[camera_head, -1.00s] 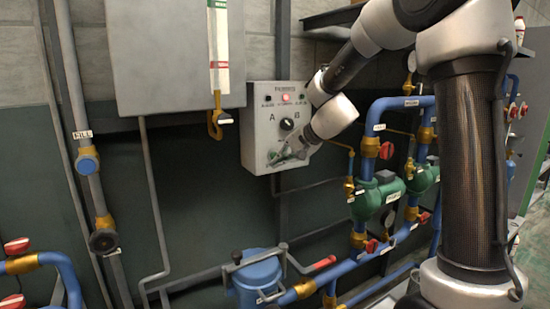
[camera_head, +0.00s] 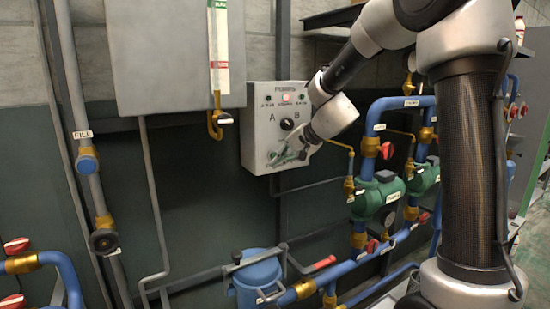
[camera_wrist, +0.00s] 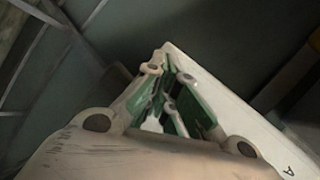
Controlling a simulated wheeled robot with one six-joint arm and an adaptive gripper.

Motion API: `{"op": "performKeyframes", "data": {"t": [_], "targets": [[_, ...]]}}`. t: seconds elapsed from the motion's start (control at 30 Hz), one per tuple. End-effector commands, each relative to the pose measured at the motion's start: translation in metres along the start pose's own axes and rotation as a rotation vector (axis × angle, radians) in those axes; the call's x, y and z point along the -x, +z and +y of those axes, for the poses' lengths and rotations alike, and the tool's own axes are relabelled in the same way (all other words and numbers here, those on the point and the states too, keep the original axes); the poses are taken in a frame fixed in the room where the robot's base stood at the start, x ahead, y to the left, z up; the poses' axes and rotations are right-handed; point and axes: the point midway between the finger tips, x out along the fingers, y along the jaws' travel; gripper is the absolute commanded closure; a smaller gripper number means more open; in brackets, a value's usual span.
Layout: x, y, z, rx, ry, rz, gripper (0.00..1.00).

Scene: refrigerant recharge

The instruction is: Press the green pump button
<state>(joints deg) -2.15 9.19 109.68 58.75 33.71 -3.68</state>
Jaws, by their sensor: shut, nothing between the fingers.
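The grey pump control box (camera_head: 258,122) hangs on the wall in the middle of the head view. It has a lit red lamp (camera_head: 286,98), a black selector knob (camera_head: 287,124) and the letters A and B. My gripper (camera_head: 275,160) is at the lower part of its front face, with its tips close to the face; I cannot tell whether they touch it. In the wrist view its green-padded fingers (camera_wrist: 166,58) are shut and empty, over the pale box (camera_wrist: 210,85). I cannot make out the green button; the gripper covers part of that area.
A larger grey cabinet (camera_head: 160,60) with a level gauge (camera_head: 218,50) hangs to the left. Blue pipes with green pumps (camera_head: 377,197) and red valve handles stand to the right. A blue canister (camera_head: 258,280) is below.

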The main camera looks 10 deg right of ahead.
Motion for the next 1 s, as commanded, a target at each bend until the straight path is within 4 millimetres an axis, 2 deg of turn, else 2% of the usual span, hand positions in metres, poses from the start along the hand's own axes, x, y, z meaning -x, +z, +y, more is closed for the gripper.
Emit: {"op": "performKeyframes", "data": {"t": [1.0], "targets": [[-0.0070, -0.0052, -0.0054, 0.000, 0.000, 0.000, 1.00]]}}
